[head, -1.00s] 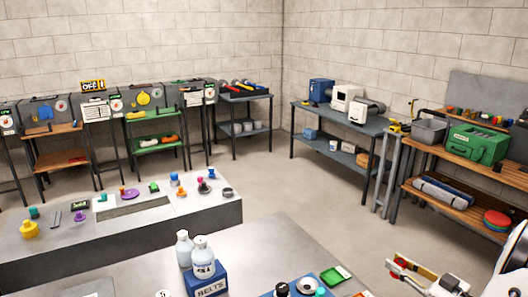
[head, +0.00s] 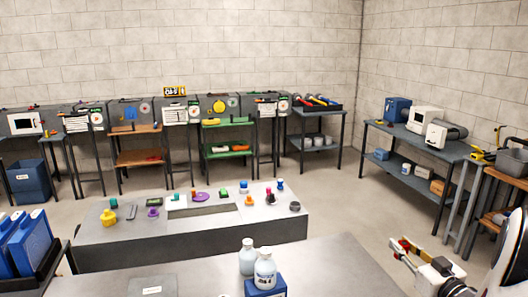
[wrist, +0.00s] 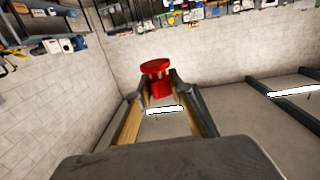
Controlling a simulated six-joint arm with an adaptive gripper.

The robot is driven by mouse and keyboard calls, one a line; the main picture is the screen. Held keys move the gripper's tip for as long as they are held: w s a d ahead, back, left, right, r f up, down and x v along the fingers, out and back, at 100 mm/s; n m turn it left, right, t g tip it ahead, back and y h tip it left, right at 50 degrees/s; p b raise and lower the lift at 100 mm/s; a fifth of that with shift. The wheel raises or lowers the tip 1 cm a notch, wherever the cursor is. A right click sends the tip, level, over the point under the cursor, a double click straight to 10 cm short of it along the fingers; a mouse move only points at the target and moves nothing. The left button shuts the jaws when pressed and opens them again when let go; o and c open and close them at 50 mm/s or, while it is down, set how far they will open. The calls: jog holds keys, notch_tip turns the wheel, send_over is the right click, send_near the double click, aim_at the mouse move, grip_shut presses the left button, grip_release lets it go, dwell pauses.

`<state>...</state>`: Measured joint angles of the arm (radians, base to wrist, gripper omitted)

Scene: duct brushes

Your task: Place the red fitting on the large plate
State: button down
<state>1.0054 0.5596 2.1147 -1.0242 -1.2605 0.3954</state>
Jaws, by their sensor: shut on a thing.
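My gripper (wrist: 158,88) is shut on the red fitting (wrist: 157,67), which shows in the wrist view as a red disc-shaped top on a narrower body between the two fingertips. The fitting is held clear of any surface. In the head view my gripper (head: 398,250) is at the lower right, above the floor and right of the near table, with a small bit of red at its tips. I cannot pick out a large plate for certain in these frames. A purple disc (head: 201,197) lies on the low grey bench among small parts.
The low grey bench (head: 250,242) holds several small coloured parts. Blue panels (head: 28,243) stand in a rack at left. A workbench with machines (head: 436,150) stands at right. Floor between is open.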

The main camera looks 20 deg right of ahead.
jog(key=w+a, duration=0.5)
jog(key=a, duration=0.4)
jog(key=w+a, duration=0.5)
jog(key=a, duration=0.4)
jog(key=a+f, duration=0.2)
jog(key=a, duration=0.7)
jog(key=a+f+y, duration=0.1)
jog(key=a+f, duration=0.1)
jog(key=a, duration=0.8)
jog(key=shift+a+n, duration=0.25)
jog(key=shift+n, duration=0.05)
jog(key=shift+r, duration=0.15)
